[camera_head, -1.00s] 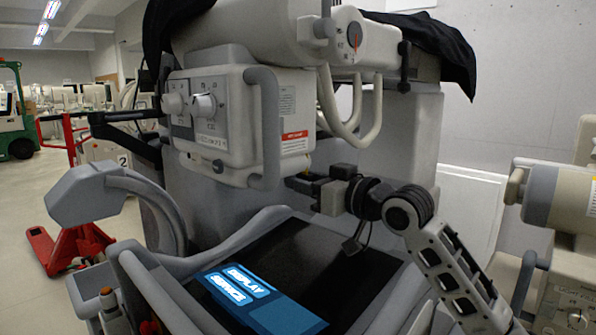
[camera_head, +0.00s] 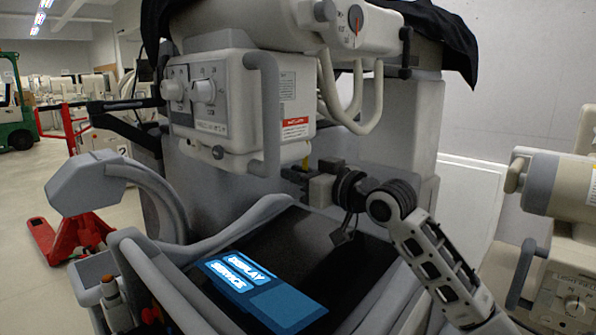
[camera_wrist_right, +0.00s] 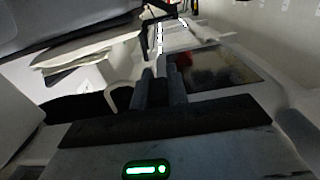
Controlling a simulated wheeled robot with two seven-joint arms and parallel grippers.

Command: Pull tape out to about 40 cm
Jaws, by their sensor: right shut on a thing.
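My right gripper (camera_head: 292,174) is just below the lower right corner of the white control housing (camera_head: 240,100). A short yellow strip (camera_head: 305,161), which looks like the tape, runs between the housing's underside and the gripper. My right gripper is shut on it, though the fingertips are dark and small in the head view. In the right wrist view the two grey fingers (camera_wrist_right: 163,84) are close together, pointing away from the camera. A pale, broken strip lies beyond them; I cannot tell whether it is tape. The tape's source is hidden. My left gripper is not seen.
A grey handle (camera_head: 262,115) stands out from the housing's front, left of the gripper. Below is a dark sloping panel with a blue display (camera_head: 262,290). A second beige machine (camera_head: 560,210) stands at the right. A red pallet truck (camera_head: 70,238) is at the left.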

